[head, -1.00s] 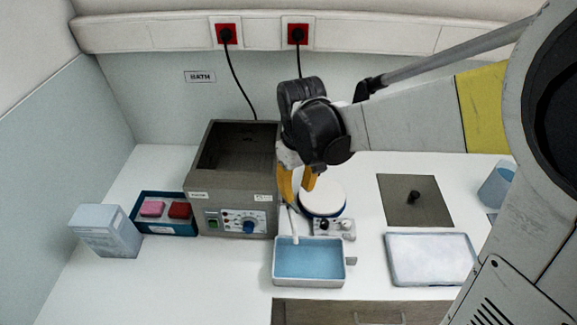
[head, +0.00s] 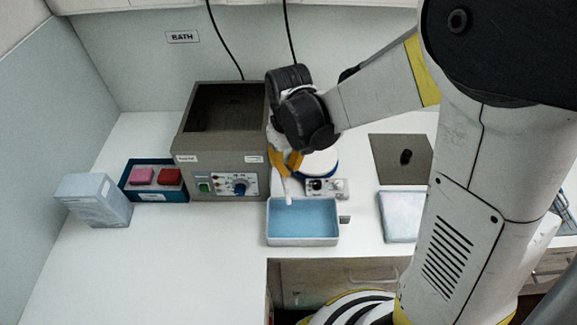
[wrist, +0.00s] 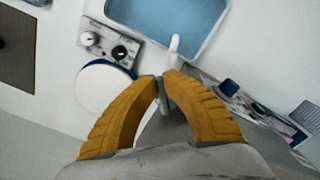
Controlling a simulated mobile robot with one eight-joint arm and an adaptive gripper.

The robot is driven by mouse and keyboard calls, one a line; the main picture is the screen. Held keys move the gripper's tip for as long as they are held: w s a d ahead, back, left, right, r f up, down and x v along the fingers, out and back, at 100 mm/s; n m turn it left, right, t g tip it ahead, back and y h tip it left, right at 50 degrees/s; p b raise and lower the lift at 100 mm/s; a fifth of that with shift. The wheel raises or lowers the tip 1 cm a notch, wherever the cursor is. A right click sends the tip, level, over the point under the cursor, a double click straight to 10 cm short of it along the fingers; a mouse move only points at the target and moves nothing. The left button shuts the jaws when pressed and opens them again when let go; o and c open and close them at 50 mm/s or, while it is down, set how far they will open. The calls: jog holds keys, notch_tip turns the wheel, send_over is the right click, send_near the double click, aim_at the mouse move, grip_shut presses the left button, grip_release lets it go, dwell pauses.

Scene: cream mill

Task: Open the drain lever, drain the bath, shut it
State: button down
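The bath (head: 215,138) is a brown-grey open box with a dark interior; its liquid level cannot be told. Its front has a green switch and a blue knob, and it shows at the lower right in the wrist view (wrist: 228,86). A white drain spout (head: 288,190) comes down at its right side over a tray (head: 302,241) of blue liquid. The spout also shows in the wrist view (wrist: 174,47). My gripper (wrist: 163,79) has its yellow fingers closed in on a small grey drain lever (wrist: 162,98) near the spout.
A hotplate-like device with a round white top (head: 318,163) stands close right of my gripper. A blue rack (head: 153,193) with pink and red blocks and a pale container (head: 95,199) stand left. A dark plate (head: 400,159) with a knob lies right. The front left counter is clear.

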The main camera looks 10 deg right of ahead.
jog(key=shift+s+a+m, duration=0.2)
jog(key=shift+a+m, duration=0.15)
jog(key=shift+m, duration=0.45)
jog(key=c, duration=1.5)
grip_release()
notch_tip(320, 180, up, 12)
